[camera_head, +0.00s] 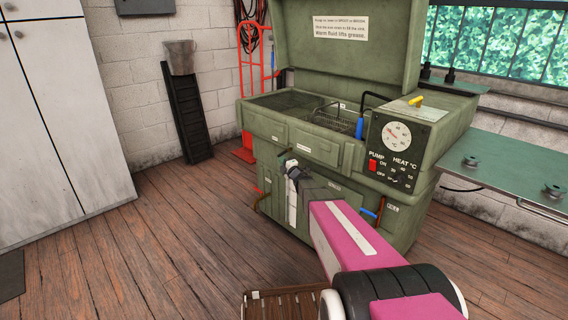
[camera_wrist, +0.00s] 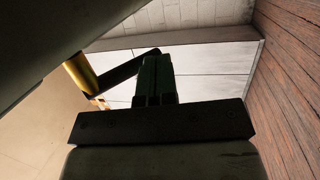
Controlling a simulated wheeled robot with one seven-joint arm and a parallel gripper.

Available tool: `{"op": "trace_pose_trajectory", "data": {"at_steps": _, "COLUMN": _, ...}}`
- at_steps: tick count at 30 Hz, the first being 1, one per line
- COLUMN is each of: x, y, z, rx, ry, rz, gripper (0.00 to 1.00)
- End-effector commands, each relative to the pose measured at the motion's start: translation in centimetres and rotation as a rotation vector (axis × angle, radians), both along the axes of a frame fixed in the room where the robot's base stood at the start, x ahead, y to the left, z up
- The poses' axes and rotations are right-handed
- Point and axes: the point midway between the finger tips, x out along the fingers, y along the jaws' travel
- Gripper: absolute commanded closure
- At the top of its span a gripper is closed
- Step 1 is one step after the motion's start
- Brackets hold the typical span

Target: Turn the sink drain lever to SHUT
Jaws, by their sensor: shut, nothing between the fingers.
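The sink is a green parts-washer cabinet (camera_head: 300,205) with its lid raised. A lever with a yellow-brown grip (camera_head: 262,201) sticks out low at its left front. Another lever, with a blue grip (camera_head: 369,213), is low on the right of the front. I cannot read their labels, so I cannot tell which is the drain lever by its marking. My gripper (camera_head: 288,166) is in front of the cabinet, its fingers shut and empty. In the wrist view, a yellow grip (camera_wrist: 80,75) on a black arm is left of my gripper (camera_wrist: 155,78); contact cannot be told.
A pump and heat panel (camera_head: 398,150) with a dial is on the cabinet's right front. A wire basket (camera_head: 332,118) sits in the basin. A green bench (camera_head: 510,165) stands at right. A wooden slatted thing (camera_head: 285,303) lies low in front.

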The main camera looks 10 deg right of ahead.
Motion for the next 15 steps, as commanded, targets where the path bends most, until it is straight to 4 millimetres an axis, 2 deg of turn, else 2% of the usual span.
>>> {"op": "trace_pose_trajectory", "data": {"at_steps": 15, "x": 2.3, "y": 1.5, "z": 1.2, "rx": 0.269, "ry": -0.371, "rz": 0.000, "gripper": 1.00}}
